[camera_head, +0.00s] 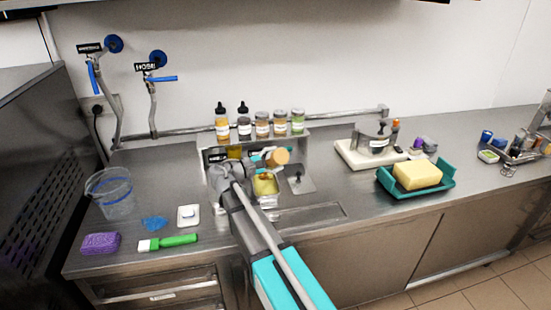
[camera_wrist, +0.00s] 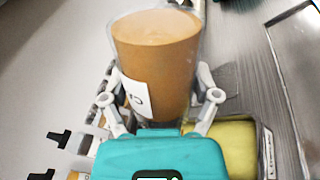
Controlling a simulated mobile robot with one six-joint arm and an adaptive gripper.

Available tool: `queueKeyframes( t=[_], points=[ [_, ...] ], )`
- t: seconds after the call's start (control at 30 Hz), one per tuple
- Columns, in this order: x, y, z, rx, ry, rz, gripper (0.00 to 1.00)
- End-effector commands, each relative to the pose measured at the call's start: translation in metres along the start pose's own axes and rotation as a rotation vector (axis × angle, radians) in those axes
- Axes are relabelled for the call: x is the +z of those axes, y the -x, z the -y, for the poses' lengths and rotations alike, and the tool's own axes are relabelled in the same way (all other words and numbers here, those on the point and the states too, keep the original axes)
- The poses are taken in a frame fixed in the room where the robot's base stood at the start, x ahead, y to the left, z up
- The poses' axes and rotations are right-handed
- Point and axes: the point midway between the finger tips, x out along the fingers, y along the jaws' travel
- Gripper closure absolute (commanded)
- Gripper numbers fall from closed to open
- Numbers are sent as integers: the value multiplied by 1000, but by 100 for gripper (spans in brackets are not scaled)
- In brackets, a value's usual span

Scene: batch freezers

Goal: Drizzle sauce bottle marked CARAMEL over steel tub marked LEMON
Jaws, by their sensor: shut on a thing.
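My gripper (camera_head: 262,160) is shut on a clear container with orange-brown contents (camera_wrist: 158,60). In the head view the held container (camera_head: 279,156) lies tipped over, one round end facing right. Its white label (camera_wrist: 137,97) is only partly seen, so I cannot read the name; any nozzle is hidden. A steel tub with yellow contents (camera_head: 265,184) sits in the counter unit below and close to my gripper; its yellow contents (camera_wrist: 235,146) also show in the wrist view. Another yellow-filled tub (camera_head: 234,152) is behind. I cannot read which tub says LEMON.
Two black-nozzled bottles (camera_head: 221,124) and several jars (camera_head: 280,123) stand on the shelf behind. A steel lid (camera_head: 299,181) lies to the right. A teal tray (camera_head: 443,188) holds a yellow block. A clear bucket (camera_head: 110,195), sponge and green-handled brush (camera_head: 170,242) are at the left.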

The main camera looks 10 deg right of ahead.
Motion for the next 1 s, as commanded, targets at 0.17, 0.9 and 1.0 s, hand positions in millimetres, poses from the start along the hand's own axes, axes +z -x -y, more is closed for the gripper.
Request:
queueKeyframes(
  t=[0.17, 0.9, 1.0],
  points=[
    [4, 2, 3, 1, 0, 1, 71],
    [17, 8, 14, 1, 0, 1, 71],
    [18, 8, 15, 1, 0, 1, 71]
  ],
)
